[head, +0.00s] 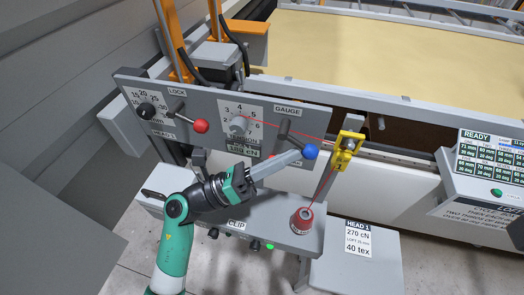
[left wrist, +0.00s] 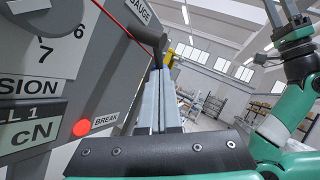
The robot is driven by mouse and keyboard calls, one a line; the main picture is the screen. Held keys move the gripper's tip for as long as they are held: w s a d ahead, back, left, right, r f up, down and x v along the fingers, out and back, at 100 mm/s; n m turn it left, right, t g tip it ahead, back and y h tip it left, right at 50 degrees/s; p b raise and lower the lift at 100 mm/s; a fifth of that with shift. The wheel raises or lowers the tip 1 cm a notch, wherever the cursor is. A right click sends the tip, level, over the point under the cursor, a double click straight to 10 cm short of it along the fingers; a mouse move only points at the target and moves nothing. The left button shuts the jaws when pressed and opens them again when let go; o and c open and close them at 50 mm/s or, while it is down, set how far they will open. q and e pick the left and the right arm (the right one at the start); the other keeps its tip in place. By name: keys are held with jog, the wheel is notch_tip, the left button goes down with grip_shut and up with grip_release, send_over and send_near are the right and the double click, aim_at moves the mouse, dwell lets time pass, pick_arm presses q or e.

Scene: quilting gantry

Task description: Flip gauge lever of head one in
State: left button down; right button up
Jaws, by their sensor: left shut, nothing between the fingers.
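The gauge lever is a dark rod with a blue ball (head: 311,151), under the GAUGE label on the grey head one panel (head: 318,119). The rod slants down to the right, out from the panel. My left gripper (head: 297,157) is shut and empty, with its fingertips right beside the blue ball on its left. I cannot tell whether they touch. In the left wrist view the shut fingers (left wrist: 158,100) point up toward the dark rod (left wrist: 149,36); the blue ball is not clearly seen there.
A red-ball LOCK lever (head: 200,126) and a tension dial (head: 239,127) are on the same panel. A red thread runs past a yellow guide (head: 345,152) to a red cone (head: 302,221) on the shelf below. A READY display (head: 489,155) stands at right.

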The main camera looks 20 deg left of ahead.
pick_arm(q)
jog(key=d+f+b+v, duration=0.1)
jog(key=b+v, duration=0.1)
jog(key=v, duration=1.1)
jog(key=shift+s+a+f+b, duration=0.2)
jog(key=shift+s+b, duration=0.2)
jog(key=shift+s, duration=0.1)
